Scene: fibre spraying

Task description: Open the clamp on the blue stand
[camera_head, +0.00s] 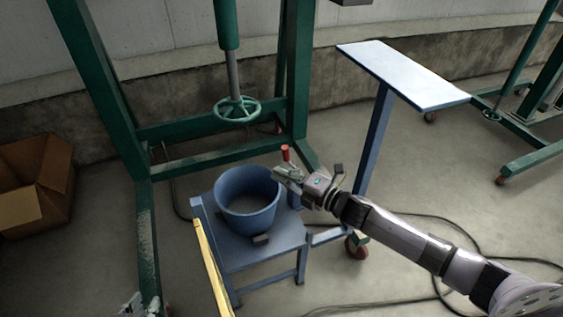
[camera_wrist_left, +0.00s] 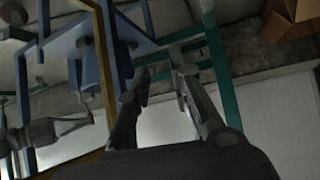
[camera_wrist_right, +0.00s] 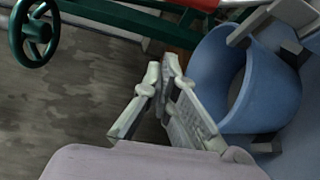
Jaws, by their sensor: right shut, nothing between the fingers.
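The blue stand (camera_head: 262,252) is low and holds a round blue tub (camera_head: 247,205). An upright red handle (camera_head: 285,153), apparently the clamp's, shows behind the tub's right rim. My right gripper (camera_head: 283,174) is at that rim, just below the red handle in the picture; whether it touches is unclear. In the right wrist view its fingertips (camera_wrist_right: 162,68) are together and empty, beside the tub (camera_wrist_right: 262,80). The clamp's body is mostly hidden. My left gripper shows partly at the head view's bottom edge; its fingers (camera_wrist_left: 160,85) are apart and empty in the left wrist view.
A green frame with a handwheel (camera_head: 238,109) stands behind the stand. A blue stand with a white top (camera_head: 405,75) is at right, a cardboard box (camera_head: 35,185) at left. Cables cross the floor.

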